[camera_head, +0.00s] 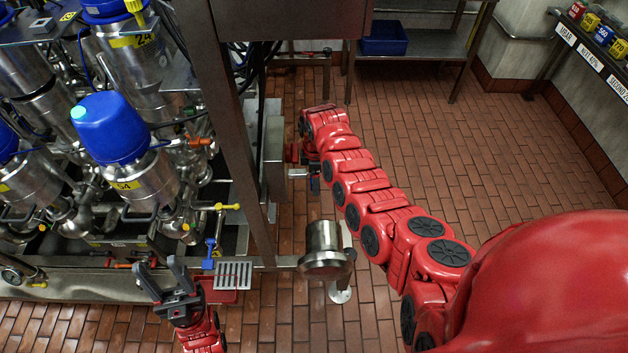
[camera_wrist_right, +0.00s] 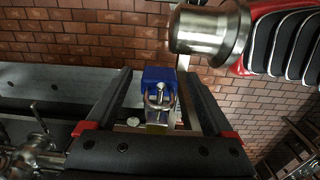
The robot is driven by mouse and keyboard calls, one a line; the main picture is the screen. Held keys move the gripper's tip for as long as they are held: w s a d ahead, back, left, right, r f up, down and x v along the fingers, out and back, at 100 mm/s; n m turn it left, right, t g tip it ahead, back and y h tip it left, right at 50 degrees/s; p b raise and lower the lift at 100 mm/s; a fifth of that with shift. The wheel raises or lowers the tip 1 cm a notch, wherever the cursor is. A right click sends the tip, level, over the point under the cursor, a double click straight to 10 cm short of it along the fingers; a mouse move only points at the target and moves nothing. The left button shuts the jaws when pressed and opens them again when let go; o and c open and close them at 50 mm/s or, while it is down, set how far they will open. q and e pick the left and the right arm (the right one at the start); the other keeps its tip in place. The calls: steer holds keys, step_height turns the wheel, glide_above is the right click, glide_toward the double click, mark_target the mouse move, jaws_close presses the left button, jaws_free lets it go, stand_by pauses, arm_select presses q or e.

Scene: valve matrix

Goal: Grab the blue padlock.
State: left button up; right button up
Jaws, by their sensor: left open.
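The blue padlock (camera_wrist_right: 160,75) shows in the right wrist view, with its metal shackle toward the camera. It lies between the two long dark fingers of my right gripper (camera_wrist_right: 165,85), which are spread with a gap on either side of it. In the head view my right gripper (camera_head: 306,176) is small and partly dark beside the grey box on the frame, and I cannot make out the padlock there clearly. My left gripper (camera_head: 160,268) is open and empty at the lower left, near the front edge of the valve rack, with its fingers pointing up.
A steel cylinder (camera_head: 323,240) stands near the frame's front corner, close to my right arm; it also shows in the right wrist view (camera_wrist_right: 205,35). Blue-capped valves (camera_head: 110,130) fill the left. A steel post (camera_head: 235,130) rises beside the right gripper. The tiled floor at right is clear.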

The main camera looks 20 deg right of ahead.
jaws_close()
stand_by(0.4)
